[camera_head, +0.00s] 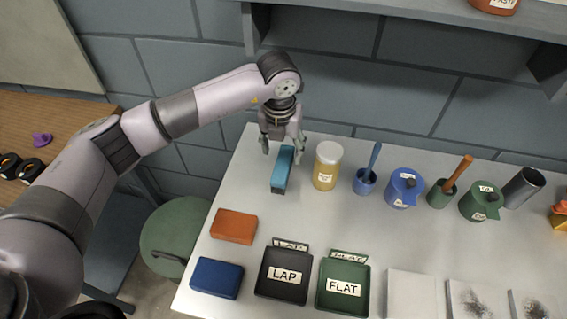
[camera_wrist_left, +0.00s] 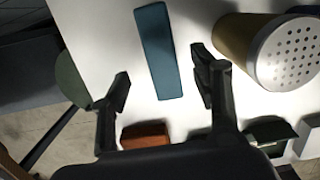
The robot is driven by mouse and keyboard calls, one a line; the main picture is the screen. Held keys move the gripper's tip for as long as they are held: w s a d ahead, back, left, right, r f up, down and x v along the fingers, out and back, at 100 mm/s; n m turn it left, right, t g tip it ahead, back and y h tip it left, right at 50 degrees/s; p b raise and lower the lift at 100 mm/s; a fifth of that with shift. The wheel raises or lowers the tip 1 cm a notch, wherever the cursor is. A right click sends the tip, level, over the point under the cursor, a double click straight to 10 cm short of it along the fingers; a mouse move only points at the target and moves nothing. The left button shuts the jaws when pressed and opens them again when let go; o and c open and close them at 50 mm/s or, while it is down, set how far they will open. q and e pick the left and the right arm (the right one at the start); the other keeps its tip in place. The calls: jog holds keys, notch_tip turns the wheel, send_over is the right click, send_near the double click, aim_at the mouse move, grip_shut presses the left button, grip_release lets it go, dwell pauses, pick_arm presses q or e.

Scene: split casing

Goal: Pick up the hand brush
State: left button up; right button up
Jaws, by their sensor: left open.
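The hand brush appears to be the long teal block (camera_head: 281,172) with a dark underside, lying on the pale table left of a yellow jar. Its bristles cannot be made out clearly. My left gripper (camera_head: 282,150) is open above the far end of the brush, its fingers pointing down. In the left wrist view the brush (camera_wrist_left: 157,50) shows between the two open fingers of the gripper (camera_wrist_left: 163,78), with a gap on each side. Nothing is held. My right gripper is not in view.
The yellow jar (camera_head: 327,167) with a perforated lid stands close to the right of the gripper. An orange block (camera_head: 234,226) and a blue block (camera_head: 216,278) lie nearer. Black (camera_head: 282,292) and green (camera_head: 343,306) trays stand in front. A wall shelf (camera_head: 440,12) hangs behind.

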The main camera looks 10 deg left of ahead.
aim_at(283, 163)
pick_arm(q)
jog(key=shift+f, duration=0.7)
jog(key=shift+f+p, duration=0.25)
jog(key=shift+p, duration=0.05)
jog(key=f, duration=0.1)
jog(key=f+p, duration=0.1)
jog(key=f, duration=0.1)
jog(key=f+p, duration=0.1)
jog(key=shift+w+f, duration=0.2)
jog(key=shift+w, duration=0.05)
jog(key=shift+f, duration=0.25)
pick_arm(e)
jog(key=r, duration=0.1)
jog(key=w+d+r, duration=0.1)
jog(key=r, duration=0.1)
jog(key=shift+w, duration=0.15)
pick_arm(q)
jog(key=shift+c, duration=0.4)
jog(key=c, duration=1.2)
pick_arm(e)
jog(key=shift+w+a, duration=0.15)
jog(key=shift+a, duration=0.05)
